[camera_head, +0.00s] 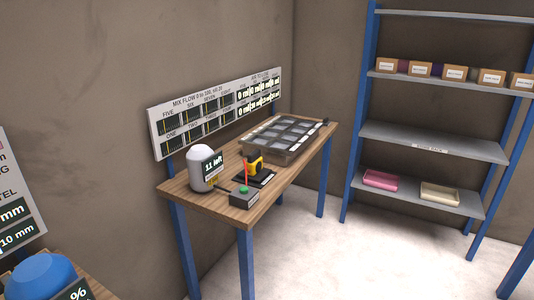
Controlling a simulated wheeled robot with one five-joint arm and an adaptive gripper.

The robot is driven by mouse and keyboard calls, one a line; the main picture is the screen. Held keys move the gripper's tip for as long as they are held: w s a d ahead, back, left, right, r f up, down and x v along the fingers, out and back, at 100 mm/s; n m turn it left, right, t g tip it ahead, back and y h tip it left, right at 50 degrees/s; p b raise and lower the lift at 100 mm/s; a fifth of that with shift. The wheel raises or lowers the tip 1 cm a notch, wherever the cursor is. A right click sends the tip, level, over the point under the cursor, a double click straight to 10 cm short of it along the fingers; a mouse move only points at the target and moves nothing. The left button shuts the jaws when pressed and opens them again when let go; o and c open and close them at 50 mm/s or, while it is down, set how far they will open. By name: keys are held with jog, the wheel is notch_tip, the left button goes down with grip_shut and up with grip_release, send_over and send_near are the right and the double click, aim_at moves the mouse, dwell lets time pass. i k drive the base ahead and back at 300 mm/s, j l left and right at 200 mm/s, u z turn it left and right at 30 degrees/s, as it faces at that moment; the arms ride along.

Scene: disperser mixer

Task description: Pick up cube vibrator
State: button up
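A small yellow-and-black device (255,164) stands on a dark flat plate on the wooden table, near the table's middle. It may be the cube vibrator, but it is too small to tell for sure. A thin red upright piece stands just left of it and covers part of it. A dark box with a green top (244,199) sits in front of it at the table's near edge. My gripper is not in view.
The wooden table (296,169) also holds a white rounded container (201,167) and a dark compartment tray (264,153). A sign board stands behind it. A blue-framed shelf (423,142) with boxes and two trays is at the right. Open floor lies between.

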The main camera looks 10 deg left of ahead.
aim_at(255, 164)
jog(key=i+l+u, duration=0.15)
jog(key=i, duration=0.35)
jog(key=i+l+u, duration=0.15)
jog(key=i, duration=0.35)
jog(key=i+l+u, duration=0.2)
jog(key=i, duration=0.3)
jog(key=i+l+u, duration=0.15)
jog(key=u, duration=0.3)
jog(key=i+l+u, duration=0.2)
jog(key=u, duration=0.3)
jog(key=i+l+u, duration=0.25)
jog(key=u, duration=0.2)
jog(key=l+u, duration=0.45)
jog(key=i+l+u, duration=0.15)
jog(key=u, duration=0.35)
jog(key=i+l+u, duration=0.1)
jog(key=l+u, duration=0.15)
jog(key=u, duration=0.2)
jog(key=l+u, duration=0.2)
jog(key=u, duration=0.3)
jog(key=l+u, duration=0.3)
jog(key=u, duration=0.2)
jog(key=l+u, duration=0.5)
jog(key=l, duration=0.15)
